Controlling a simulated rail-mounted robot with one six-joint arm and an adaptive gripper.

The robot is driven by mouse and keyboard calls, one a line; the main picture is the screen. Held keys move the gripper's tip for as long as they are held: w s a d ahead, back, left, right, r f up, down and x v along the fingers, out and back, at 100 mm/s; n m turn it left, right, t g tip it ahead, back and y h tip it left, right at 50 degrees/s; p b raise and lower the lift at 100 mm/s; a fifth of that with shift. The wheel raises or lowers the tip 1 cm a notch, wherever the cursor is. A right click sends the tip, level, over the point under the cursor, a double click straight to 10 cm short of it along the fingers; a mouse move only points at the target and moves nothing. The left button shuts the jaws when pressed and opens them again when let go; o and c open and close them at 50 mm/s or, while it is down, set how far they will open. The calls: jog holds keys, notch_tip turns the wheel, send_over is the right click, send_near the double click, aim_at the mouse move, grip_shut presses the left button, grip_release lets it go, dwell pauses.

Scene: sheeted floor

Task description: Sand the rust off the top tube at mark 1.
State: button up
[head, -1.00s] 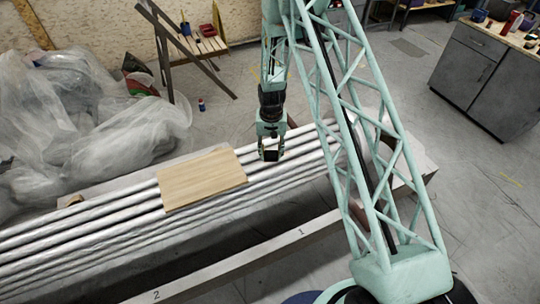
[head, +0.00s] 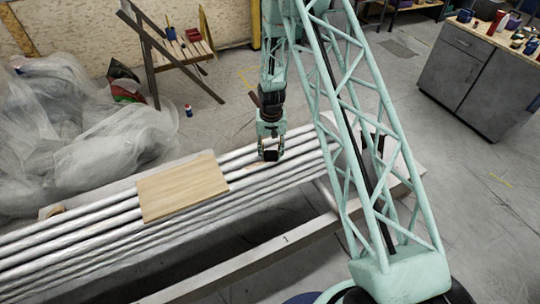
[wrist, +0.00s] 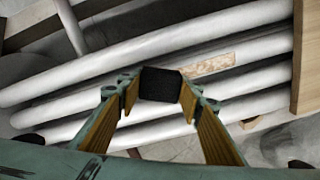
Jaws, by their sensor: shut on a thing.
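My gripper (head: 270,154) is low over the bundle of pale tubes (head: 110,228), right of the wooden board. It is shut on a dark sanding block (wrist: 160,84), which also shows between the fingertips in the head view (head: 270,156). A brownish rust patch (wrist: 210,65) lies along one tube in the wrist view, just right of the block. Whether the block touches a tube, I cannot tell. Mark 1 (head: 286,239) is written on the front rail, below and slightly right of the gripper in the head view.
A wooden board (head: 182,188) lies across the tubes left of my gripper, and its edge shows in the wrist view (wrist: 309,60). Clear plastic sheeting (head: 75,160) is heaped behind the tubes at left. A grey cabinet (head: 480,80) stands far right.

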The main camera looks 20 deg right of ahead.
aim_at(273, 153)
jog(key=shift+w+d+r+p, duration=0.1)
jog(key=shift+d+r+p, duration=0.2)
jog(key=shift+d+r, duration=0.5)
jog(key=shift+a+r+p, duration=0.2)
jog(key=shift+r+p, duration=0.9)
jog(key=shift+r, duration=1.85)
jog(key=shift+a, duration=0.1)
